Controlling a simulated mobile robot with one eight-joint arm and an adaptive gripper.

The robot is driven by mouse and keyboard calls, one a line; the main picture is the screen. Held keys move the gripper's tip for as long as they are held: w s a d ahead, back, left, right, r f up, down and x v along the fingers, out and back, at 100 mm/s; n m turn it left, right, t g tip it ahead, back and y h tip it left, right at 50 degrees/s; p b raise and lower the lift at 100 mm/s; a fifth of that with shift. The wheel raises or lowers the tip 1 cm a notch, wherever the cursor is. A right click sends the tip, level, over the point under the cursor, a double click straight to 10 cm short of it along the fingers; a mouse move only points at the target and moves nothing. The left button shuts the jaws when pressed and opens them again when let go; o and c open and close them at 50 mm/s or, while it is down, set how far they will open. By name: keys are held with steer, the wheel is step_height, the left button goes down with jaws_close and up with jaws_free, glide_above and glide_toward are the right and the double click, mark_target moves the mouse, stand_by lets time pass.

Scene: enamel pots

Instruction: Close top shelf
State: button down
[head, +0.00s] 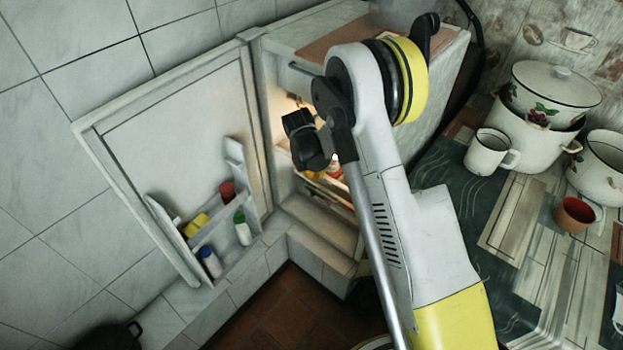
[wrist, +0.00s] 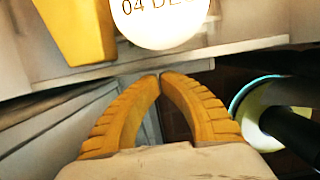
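A small fridge (head: 400,60) stands open with its inside lit; my arm hides much of the interior. In the wrist view a pale shelf edge (wrist: 235,48) runs across the top, with a white round item marked "04 DEC" (wrist: 160,18) and a yellow item (wrist: 80,30) above it. I take this edge to be a fridge shelf, but cannot tell which one or how far it is out. My gripper (wrist: 160,76) has its two yellow fingers together at the tips, with nothing visible between them. The tips are close to the shelf edge; contact is unclear.
The fridge door (head: 170,130) is swung wide open to the left, with several bottles in its rack (head: 215,255). At right, a counter (head: 470,220) holds a white pot (head: 540,125), a white mug (head: 488,152) and a brown cup (head: 575,215). A dark pot (head: 108,337) is at lower left.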

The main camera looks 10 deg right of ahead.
steer(key=w+d, duration=0.1)
steer(key=d, duration=0.1)
steer(key=w+d, duration=0.1)
steer(key=shift+w+d, duration=0.35)
